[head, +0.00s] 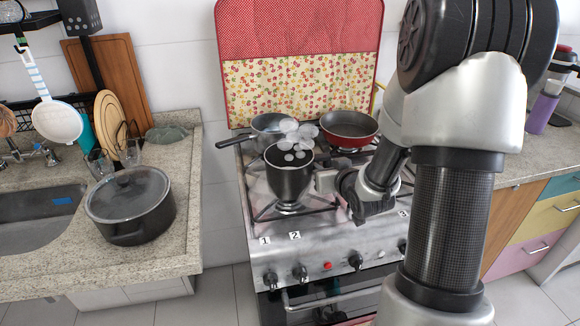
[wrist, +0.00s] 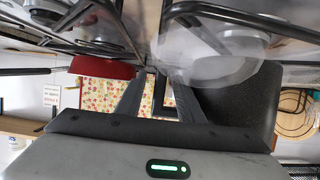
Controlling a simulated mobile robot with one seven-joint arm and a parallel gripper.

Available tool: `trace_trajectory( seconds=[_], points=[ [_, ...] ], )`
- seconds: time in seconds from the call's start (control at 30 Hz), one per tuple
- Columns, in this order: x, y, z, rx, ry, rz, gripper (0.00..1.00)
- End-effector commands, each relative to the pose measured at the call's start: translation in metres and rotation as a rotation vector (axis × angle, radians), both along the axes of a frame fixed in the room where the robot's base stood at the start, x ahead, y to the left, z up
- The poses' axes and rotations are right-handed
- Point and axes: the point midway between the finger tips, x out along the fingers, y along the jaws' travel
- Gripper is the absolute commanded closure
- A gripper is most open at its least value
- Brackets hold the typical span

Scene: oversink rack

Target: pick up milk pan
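The small dark grey pan that looks like the milk pan (head: 289,182) stands upright on the front left of the stove in the head view, with pale steam puffs above it.
A light saucepan (head: 268,123) and a red frying pan (head: 349,128) stand at the stove's back. A floral cover (head: 298,85) stands behind them. A lidded dark pot (head: 131,215) is on the left counter. Black grates (head: 268,212) lie under the pans.

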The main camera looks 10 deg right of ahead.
Motion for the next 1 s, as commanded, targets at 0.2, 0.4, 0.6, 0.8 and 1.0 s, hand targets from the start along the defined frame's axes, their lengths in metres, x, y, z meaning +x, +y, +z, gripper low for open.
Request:
trace_trajectory(
  seconds=[0.2, 0.4, 0.6, 0.8, 1.0],
  points=[
    [0.0002, -0.0001, 0.0004, 0.0, 0.0, 0.0, 0.81],
    [0.0003, -0.0001, 0.0004, 0.0, 0.0, 0.0, 1.0],
    [0.0004, -0.0001, 0.0006, 0.0, -0.001, 0.0, 1.0],
    [0.0004, -0.0001, 0.0007, 0.0, -0.001, 0.0, 1.0],
    [0.0006, -0.0001, 0.0008, 0.0, -0.001, 0.0, 1.0]
  ],
)
